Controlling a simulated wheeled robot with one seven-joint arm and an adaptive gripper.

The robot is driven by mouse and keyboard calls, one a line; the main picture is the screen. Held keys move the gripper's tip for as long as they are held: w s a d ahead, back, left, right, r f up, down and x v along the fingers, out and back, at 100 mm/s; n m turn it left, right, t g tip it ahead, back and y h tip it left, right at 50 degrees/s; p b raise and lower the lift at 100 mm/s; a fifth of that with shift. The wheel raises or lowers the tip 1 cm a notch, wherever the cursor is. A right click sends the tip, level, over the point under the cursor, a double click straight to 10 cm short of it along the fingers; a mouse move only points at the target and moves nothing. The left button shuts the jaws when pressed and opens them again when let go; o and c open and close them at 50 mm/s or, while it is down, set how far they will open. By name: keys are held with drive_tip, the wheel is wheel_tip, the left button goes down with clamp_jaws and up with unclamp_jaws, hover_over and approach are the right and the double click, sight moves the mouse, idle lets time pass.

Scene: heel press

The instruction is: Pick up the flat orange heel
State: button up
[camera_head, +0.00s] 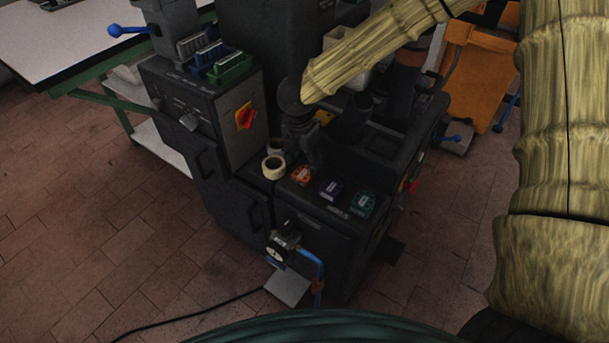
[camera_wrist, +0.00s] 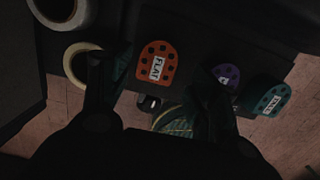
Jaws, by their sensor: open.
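The flat orange heel (camera_head: 301,175) lies on the front of the black machine's top, leftmost of three heels in the head view. In the wrist view the orange heel (camera_wrist: 155,63) shows the label "FLAT" and several dark holes. My gripper (camera_wrist: 160,90) is open, with one dark finger left of the orange heel and the other to its right, partly over the purple heel. Nothing is between the fingers in its grasp. In the head view my gripper (camera_head: 303,150) hangs behind the orange heel, dark against the dark machine.
A purple heel (camera_head: 331,189) and a teal heel (camera_head: 362,204) lie to the right of the orange one. A gauge (camera_head: 277,250) and blue hose sit on the machine's front.

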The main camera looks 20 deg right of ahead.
sight(304, 172)
wheel_tip(304, 172, down, 5)
drive_tip(key=shift+w+d+r+b, duration=0.1)
drive_tip(key=shift+w+b, duration=0.05)
drive_tip(key=shift+b, duration=0.2)
drive_tip(key=c, duration=0.8)
